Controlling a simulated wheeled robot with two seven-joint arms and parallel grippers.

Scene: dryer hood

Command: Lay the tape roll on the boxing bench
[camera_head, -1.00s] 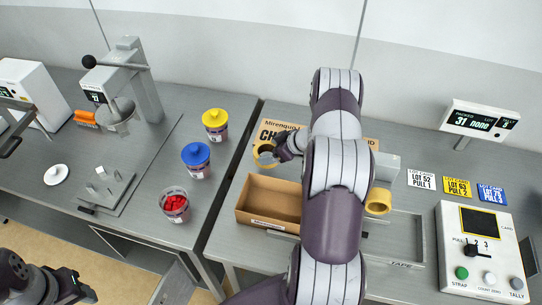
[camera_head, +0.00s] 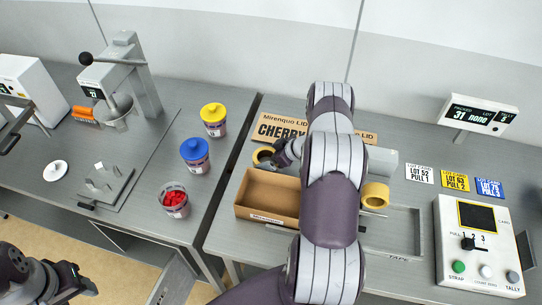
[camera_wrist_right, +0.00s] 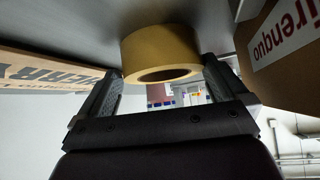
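The yellow tape roll (camera_head: 262,154) is at the left part of the boxing bench (camera_head: 225,215), between the open carton and the flat lid board. My right gripper (camera_head: 275,156) is at its right side, partly hidden by my own arm. In the right wrist view the tape roll (camera_wrist_right: 160,52) sits between the two fingers, which appear to touch it on both sides. Its upper edge in that view meets the grey bench surface, though exact contact is hard to tell. My left gripper (camera_head: 80,284) is low at the far left, away from the bench; its fingers are unclear.
An open brown carton (camera_head: 262,212) stands just in front of the roll, and the lid board (camera_head: 278,128) lies behind it. A second yellow roll (camera_head: 375,195) is by the tape tray (camera_head: 403,225). A control box (camera_head: 478,245) stands right. Jars stand on the left bench.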

